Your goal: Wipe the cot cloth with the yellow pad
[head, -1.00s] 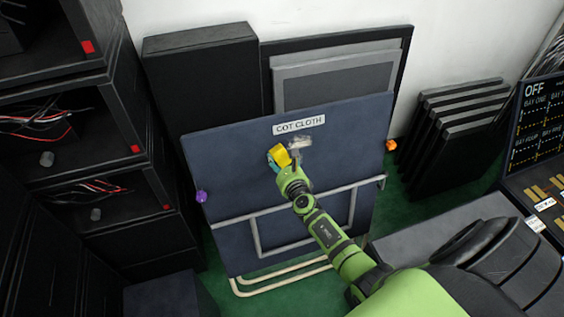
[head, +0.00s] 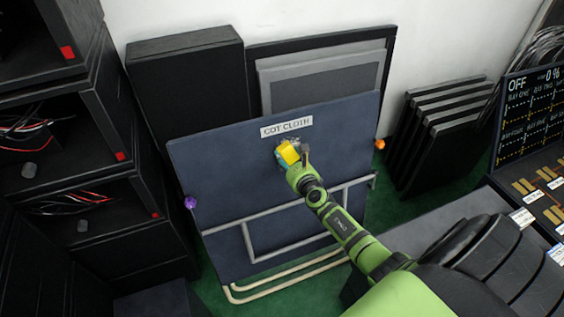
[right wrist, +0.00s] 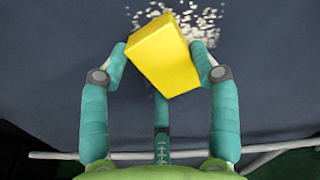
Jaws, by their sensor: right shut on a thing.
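The cot cloth (head: 225,165) is a dark blue panel standing tilted against the things behind it, with a white "COT CLOTH" label near its top. My right gripper (head: 292,158) is at the upper middle of the cloth, just below the label. It is shut on the yellow pad (right wrist: 165,58), a block held between teal fingers. Pale speckled marks (right wrist: 190,22) show on the cloth beyond and beside the pad in the right wrist view. Whether the pad touches the cloth I cannot tell. My left gripper is not in view.
A grey tube frame (head: 247,243) crosses the lower cloth. A purple knob (head: 190,202) and an orange knob (head: 379,144) sit at its sides. Black shelving (head: 120,195) stands left. Several dark panels (head: 440,130) lean at right, near a control board (head: 530,125).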

